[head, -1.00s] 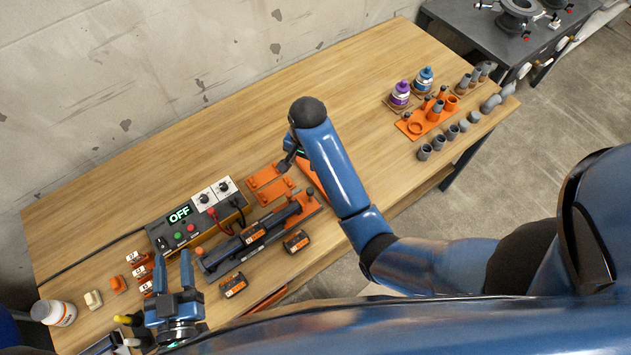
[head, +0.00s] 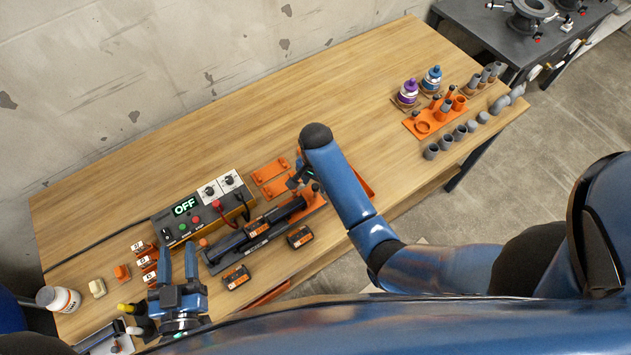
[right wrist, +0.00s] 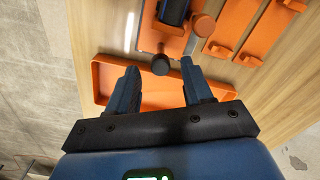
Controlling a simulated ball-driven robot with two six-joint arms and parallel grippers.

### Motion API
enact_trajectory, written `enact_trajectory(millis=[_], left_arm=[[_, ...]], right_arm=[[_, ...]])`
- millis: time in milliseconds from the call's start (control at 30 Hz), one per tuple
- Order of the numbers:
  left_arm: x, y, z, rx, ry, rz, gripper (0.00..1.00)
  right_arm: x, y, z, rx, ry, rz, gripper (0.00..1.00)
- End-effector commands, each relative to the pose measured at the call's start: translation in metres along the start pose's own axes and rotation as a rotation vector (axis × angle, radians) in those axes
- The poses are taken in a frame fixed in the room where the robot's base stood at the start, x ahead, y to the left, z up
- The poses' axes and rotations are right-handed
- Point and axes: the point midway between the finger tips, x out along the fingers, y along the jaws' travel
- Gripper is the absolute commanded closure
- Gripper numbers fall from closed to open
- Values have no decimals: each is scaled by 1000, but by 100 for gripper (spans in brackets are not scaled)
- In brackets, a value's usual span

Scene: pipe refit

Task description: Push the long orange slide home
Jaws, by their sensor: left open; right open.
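A dark rail fixture (head: 262,238) lies along the front part of the bench, with a dark cylinder on it. An orange plate at its right end (head: 313,205), which looks like the long slide, is partly hidden by my right arm. My left gripper (head: 178,255) is open and empty, left of the fixture.
A control box reading OFF (head: 197,208) stands behind the fixture. Orange bracket plates (head: 270,172) lie behind its right end. Battery-like blocks (head: 300,237) lie in front. An orange tray (right wrist: 145,88) sits under the right gripper. Bottles and pipe pieces stand far right.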

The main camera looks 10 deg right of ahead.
Motion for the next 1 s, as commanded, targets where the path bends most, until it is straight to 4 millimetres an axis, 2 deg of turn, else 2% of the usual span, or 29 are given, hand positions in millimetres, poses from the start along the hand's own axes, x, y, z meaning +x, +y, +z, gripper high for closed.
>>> enact_trajectory(millis=[200, 467, 567, 800, 1000], left_arm=[[0, 0, -1, 0, 0, 0, 57], [0, 0, -1, 0, 0, 0, 57], [0, 0, -1, 0, 0, 0, 57], [0, 0, -1, 0, 0, 0, 57], [0, 0, -1, 0, 0, 0, 57]], right_arm=[[12, 0, 0, 0, 0, 0, 50], [13, 0, 0, 0, 1, -1, 50], [13, 0, 0, 0, 0, -1, 62], [13, 0, 0, 0, 0, 0, 99], [13, 0, 0, 0, 0, 0, 100]])
